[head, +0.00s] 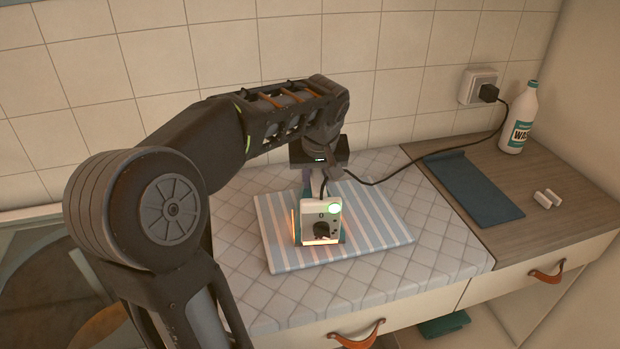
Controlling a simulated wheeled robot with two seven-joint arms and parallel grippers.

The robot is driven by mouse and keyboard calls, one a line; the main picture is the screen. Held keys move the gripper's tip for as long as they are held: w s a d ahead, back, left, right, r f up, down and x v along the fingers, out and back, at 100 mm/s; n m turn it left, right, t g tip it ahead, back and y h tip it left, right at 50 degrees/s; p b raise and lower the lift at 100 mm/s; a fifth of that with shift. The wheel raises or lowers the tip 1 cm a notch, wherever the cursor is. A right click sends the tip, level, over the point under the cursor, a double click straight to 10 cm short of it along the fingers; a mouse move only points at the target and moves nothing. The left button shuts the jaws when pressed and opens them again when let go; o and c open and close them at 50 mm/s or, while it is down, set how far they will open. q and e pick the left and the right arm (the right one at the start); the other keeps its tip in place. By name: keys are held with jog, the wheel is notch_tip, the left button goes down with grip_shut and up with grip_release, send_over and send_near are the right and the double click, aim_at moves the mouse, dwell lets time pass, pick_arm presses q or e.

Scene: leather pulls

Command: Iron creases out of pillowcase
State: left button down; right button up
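The striped blue and white pillowcase (375,226) lies flat on the quilted ironing pad (450,252). The small white iron (308,216) rests over its middle, back end towards me, with a green light on top and an orange glow at its lower edges. My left gripper (320,185) reaches down from above and is shut on the iron; the iron and the wrist partly hide its fingers. Creases are too small to make out. My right gripper is not in view.
A black cord (440,166) runs from the iron to the wall socket (478,86). On the wooden counter (490,235) at right lie a dark blue mat (473,188) and two small white pieces (547,198); a white bottle (519,118) stands behind. Drawers with leather pulls (357,338) are below.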

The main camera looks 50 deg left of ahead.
pick_arm(q)
jog(key=shift+w+r, duration=0.1)
jog(key=shift+w+d+f, duration=0.1)
jog(key=shift+w+d, duration=0.3)
jog(key=shift+w, duration=0.3)
jog(key=shift+w+d+f, duration=0.1)
jog(key=shift+w+d, duration=0.3)
jog(key=shift+w, duration=0.3)
jog(key=shift+w+d, duration=0.1)
jog(key=shift+w+d+p, duration=0.15)
jog(key=shift+w+d, duration=0.2)
jog(key=shift+w, duration=0.35)
jog(key=shift+w+d+p, duration=0.15)
jog(key=shift+w+d, duration=0.2)
jog(key=shift+w, duration=0.35)
jog(key=shift+w+r, duration=0.1)
jog(key=w, duration=0.1)
jog(key=w+d, duration=0.1)
jog(key=w+p, duration=0.1)
jog(key=shift+d+r, duration=0.1)
jog(key=shift+d, duration=0.15)
jog(key=shift+r, duration=0.15)
